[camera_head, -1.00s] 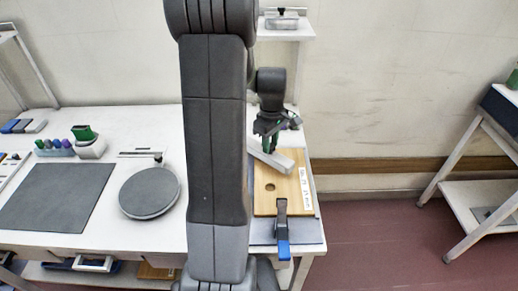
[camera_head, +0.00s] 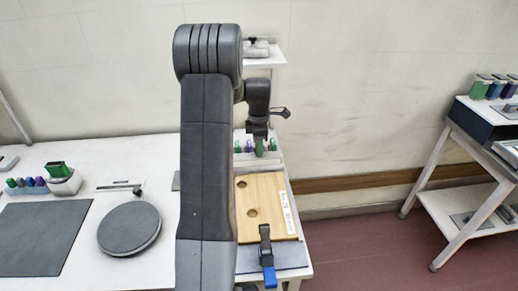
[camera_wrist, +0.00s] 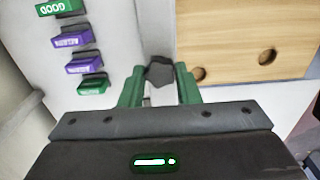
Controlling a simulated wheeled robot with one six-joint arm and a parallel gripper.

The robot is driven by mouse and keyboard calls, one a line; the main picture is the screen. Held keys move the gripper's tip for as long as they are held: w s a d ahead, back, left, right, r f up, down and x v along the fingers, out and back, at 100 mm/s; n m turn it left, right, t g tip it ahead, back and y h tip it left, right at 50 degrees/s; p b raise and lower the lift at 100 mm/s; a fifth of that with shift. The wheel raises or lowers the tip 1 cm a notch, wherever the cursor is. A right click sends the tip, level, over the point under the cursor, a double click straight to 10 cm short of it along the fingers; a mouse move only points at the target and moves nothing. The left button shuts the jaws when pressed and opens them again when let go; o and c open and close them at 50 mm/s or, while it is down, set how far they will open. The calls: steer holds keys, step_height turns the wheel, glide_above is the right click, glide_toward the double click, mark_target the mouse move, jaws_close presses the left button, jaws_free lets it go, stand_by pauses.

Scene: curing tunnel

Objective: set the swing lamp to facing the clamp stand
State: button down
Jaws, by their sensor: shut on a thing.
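My gripper (camera_head: 261,148) is at the back of the bench, behind a wooden board. In the wrist view its green fingers (camera_wrist: 160,88) are closed around a small dark many-sided knob (camera_wrist: 159,71). The knob appears to belong to the swing lamp, but the lamp's shape and facing are not clear. A pale strip (camera_wrist: 154,28) extends beyond the knob. The likely clamp stand is the wooden board (camera_head: 262,210) with a dark clamp (camera_head: 265,240) and blue handle (camera_head: 269,277) at its front. My arm hides part of the bench left of the board.
Several green and purple labelled blocks, one a purple block (camera_wrist: 83,38), stand beside the gripper. A round grey disc (camera_head: 130,228) and dark mat (camera_head: 40,238) lie to the left. A shelf (camera_head: 262,59) is above. A side stand (camera_head: 480,150) is at right.

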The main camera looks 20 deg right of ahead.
steer(key=shift+w+r, duration=0.1)
steer(key=shift+w, duration=0.15)
steer(key=c, duration=1.1)
jaws_free()
step_height(320, 180, up, 14)
steer(key=shift+f+b, duration=0.15)
steer(key=shift+b, duration=0.75)
steer(key=shift+f, duration=0.15)
step_height(320, 180, down, 14)
steer(key=shift+r+p, duration=0.2)
steer(key=shift+p, duration=0.7)
steer(key=shift+s, duration=0.1)
steer(key=shift+r, duration=0.1)
